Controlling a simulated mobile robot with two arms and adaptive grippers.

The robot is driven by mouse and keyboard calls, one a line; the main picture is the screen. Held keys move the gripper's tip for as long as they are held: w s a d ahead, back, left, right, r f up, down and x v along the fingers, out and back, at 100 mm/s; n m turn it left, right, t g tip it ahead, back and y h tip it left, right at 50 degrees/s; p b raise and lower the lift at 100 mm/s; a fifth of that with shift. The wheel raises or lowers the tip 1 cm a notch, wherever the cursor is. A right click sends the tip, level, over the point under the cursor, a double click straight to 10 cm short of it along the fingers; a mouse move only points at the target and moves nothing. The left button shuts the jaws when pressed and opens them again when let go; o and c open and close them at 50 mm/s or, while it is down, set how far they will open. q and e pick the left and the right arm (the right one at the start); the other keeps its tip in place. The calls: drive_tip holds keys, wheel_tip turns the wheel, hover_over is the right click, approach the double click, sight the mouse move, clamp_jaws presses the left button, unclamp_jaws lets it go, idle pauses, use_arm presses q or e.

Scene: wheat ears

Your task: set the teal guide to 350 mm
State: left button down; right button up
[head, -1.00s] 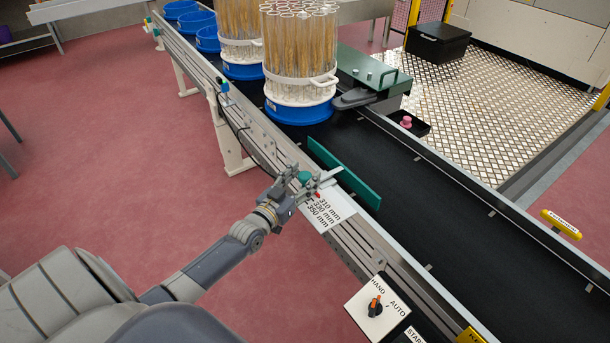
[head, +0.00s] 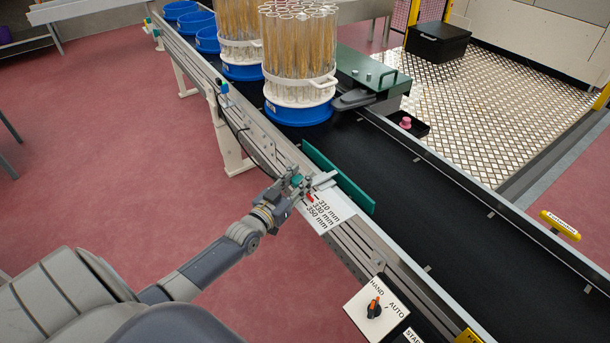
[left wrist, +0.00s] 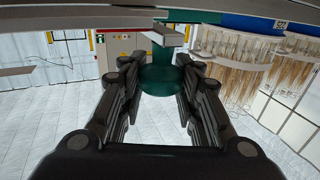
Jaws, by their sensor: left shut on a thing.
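The teal guide (head: 340,178) is a long upright plate over the near side of the black belt. Its clamp carries a small red pointer (head: 309,198) at the upper end of a white scale label (head: 338,208) marked 310, 330 and 350 mm. The pointer is near the 350 mm side, but its exact reading is too small to tell. My left gripper (head: 296,184) is shut on the guide's teal knob, which shows between both fingers in the left wrist view (left wrist: 162,80). The fingers partly hide the knob in the head view. My right gripper is not in view.
Glass-tube racks of wheat ears (head: 300,75) stand in blue tubs up the belt. A green machine (head: 368,75) sits on the far rail. A HAND/AUTO switch panel (head: 376,308) is at the near rail. The belt beside the guide is clear.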

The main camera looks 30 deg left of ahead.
use_arm(q)
drive_tip(key=shift+s+a+f, duration=0.1)
drive_tip(key=shift+s+a, duration=0.15)
drive_tip(key=shift+s, duration=0.35)
drive_tip(key=shift+s+a+f, duration=0.1)
drive_tip(key=shift+s+a, duration=0.1)
drive_tip(key=shift+s, duration=0.35)
drive_tip(key=c, duration=1.5)
unclamp_jaws()
drive_tip(key=o, duration=0.3)
drive_tip(key=shift+s, duration=0.15)
drive_tip(key=shift+a+r, duration=0.1)
drive_tip(key=shift+r, duration=0.1)
